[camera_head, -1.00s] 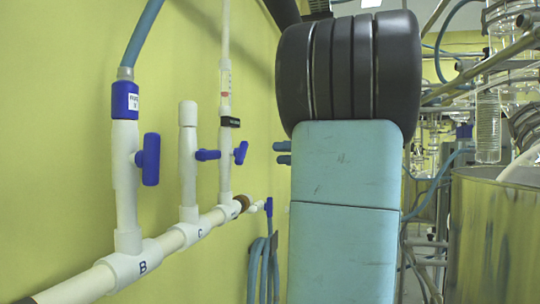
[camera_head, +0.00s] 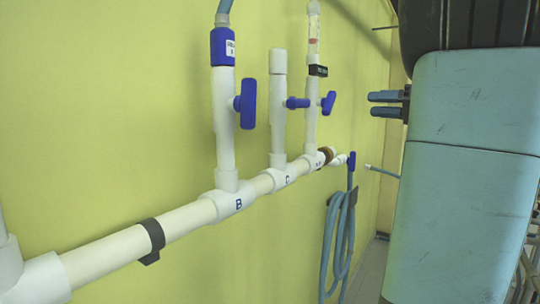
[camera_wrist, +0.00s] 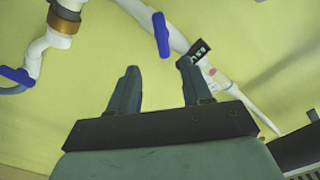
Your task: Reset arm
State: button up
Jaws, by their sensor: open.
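My gripper (camera_head: 370,104) shows at the left side of my blue-grey arm in the head view. Its two dark fingers point left towards the yellow wall. In the wrist view my gripper (camera_wrist: 158,67) is open, with a clear gap between the fingers and nothing held. A white pipe (camera_wrist: 232,92) with a black label (camera_wrist: 200,53) lies beyond the right fingertip in that view. A blue valve handle (camera_wrist: 162,35) is ahead of the gap. I cannot tell how far the fingers are from the pipe.
A white pipe manifold (camera_head: 190,218) runs along the yellow wall (camera_head: 110,110), with upright branches and blue valve handles (camera_head: 247,104). A coiled blue hose (camera_head: 338,240) hangs below its far end. My arm hides much of the right side.

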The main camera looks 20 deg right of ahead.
jog(key=s+a+f+m+g+h, duration=0.15)
jog(key=a+f+g, duration=0.35)
jog(key=a, duration=0.5)
jog(key=s+a+f+n+g+h, duration=0.1)
jog(key=s+a+f+g, duration=0.15)
jog(key=a+f, duration=0.6)
jog(key=s+a+f+n+g+h, duration=0.1)
jog(key=s+a+f+h, duration=0.6)
jog(key=s+f, duration=0.4)
jog(key=shift+h, duration=0.75)
jog(key=shift+a, duration=0.1)
